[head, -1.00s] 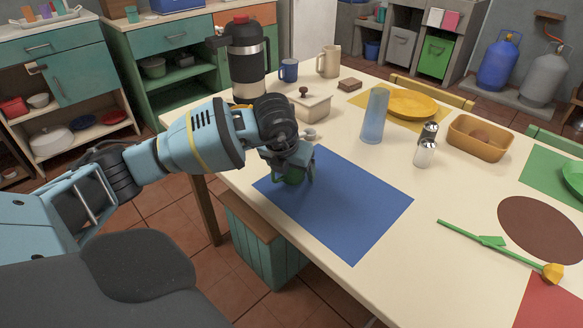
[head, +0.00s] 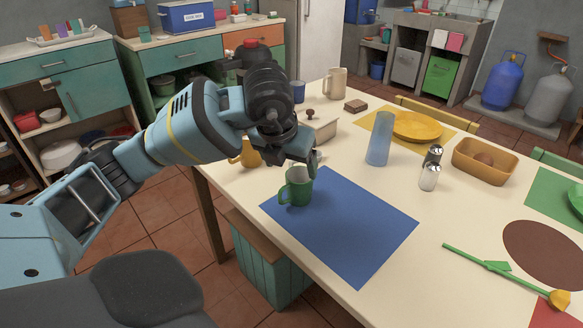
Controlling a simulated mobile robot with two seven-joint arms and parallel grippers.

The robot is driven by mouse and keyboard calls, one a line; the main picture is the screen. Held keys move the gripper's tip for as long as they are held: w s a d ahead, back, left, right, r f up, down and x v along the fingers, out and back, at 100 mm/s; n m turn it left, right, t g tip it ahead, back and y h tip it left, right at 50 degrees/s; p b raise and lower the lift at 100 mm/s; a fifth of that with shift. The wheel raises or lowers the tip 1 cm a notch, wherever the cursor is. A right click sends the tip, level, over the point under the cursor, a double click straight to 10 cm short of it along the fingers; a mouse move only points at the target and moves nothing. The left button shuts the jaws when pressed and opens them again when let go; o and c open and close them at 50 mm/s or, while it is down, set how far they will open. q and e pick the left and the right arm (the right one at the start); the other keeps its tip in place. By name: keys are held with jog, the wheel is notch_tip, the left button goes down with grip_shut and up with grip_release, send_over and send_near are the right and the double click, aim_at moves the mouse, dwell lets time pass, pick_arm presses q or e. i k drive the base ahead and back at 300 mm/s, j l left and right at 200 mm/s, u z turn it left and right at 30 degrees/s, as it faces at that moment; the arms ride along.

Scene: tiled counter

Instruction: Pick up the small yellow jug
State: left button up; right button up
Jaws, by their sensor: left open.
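A small yellow jug (head: 249,155) stands at the left edge of the table. My left forearm and wrist cover part of it. A green mug (head: 297,190) stands upright on the blue placemat (head: 345,225), near its far left corner. My left gripper (head: 297,158) is open, just above and behind the green mug and to the right of the yellow jug. Whether a finger touches the mug rim is hard to tell. My right gripper is out of view.
Shakers (head: 429,177) and a tan dish (head: 483,161) are to the right. Most of the blue placemat is bare.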

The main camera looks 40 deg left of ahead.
aim_at(250, 158)
jog(key=u, duration=1.5)
